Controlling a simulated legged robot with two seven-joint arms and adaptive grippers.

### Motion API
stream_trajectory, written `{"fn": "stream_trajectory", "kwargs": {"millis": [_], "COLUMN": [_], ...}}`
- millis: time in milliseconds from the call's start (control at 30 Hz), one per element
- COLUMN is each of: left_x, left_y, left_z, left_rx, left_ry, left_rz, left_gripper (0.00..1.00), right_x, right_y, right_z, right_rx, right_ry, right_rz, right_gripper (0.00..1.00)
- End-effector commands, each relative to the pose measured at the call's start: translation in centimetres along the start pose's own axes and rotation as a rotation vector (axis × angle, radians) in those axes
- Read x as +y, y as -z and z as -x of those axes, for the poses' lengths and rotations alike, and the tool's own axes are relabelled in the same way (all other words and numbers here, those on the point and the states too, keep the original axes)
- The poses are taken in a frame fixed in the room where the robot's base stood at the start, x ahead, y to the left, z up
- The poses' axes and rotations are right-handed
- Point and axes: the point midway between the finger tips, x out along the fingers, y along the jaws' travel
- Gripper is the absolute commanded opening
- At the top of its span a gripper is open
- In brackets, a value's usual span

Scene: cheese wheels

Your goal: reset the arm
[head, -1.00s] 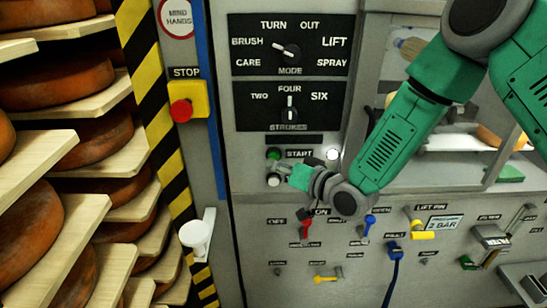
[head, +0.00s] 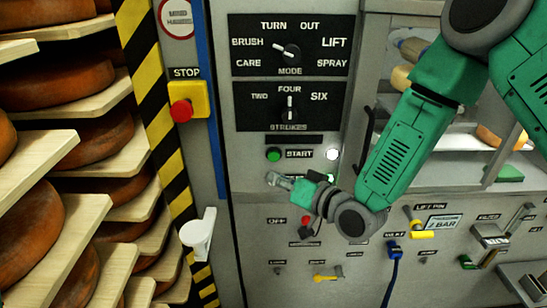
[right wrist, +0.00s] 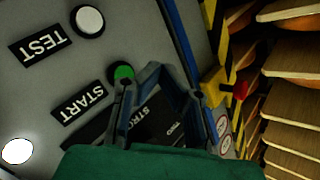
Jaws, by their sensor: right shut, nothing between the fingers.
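My right arm comes in from the upper right in the head view. Its right gripper (head: 279,181) is shut and empty in front of the control panel, just below the green START button (head: 273,154). It hides the spot of the white TEST button in that view. In the right wrist view the shut fingers (right wrist: 163,76) point towards the panel, and the green START button (right wrist: 122,73) and white TEST button (right wrist: 89,20) show beside them. I cannot tell the exact gap to the panel. My left gripper is not in view.
A lit white lamp (head: 333,154) sits right of START. The red STOP button (head: 181,111) is on a yellow box to the left. Shelves of cheese wheels (head: 62,84) fill the left side.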

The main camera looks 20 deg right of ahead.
Motion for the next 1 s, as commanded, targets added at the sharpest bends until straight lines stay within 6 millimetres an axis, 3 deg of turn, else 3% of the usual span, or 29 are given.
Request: {"fn": "stream_trajectory", "kwargs": {"millis": [233,367,467,667,800,1000], "left_x": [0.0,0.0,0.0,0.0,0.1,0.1], "left_y": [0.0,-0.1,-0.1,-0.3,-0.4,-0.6], "left_z": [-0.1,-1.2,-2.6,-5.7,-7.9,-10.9], "left_rx": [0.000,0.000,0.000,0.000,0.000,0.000], "left_ry": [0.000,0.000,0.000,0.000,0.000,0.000], "left_rz": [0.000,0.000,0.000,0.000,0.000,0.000], "left_gripper": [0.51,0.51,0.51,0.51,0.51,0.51], "right_x": [0.2,2.1,4.9,10.9,14.6,18.5], "right_y": [-0.4,-3.8,-8.6,-19.5,-26.3,-33.9], "right_z": [0.1,0.8,2.3,7.8,13.2,22.2], "right_rx": [-0.008,-0.075,-0.179,-0.447,-0.650,-0.938], "right_ry": [-0.006,-0.058,-0.139,-0.329,-0.457,-0.623], "right_rz": [0.001,0.012,0.029,0.075,0.109,0.151], "right_gripper": [0.00,0.00,0.00,0.00,0.00,0.00]}}
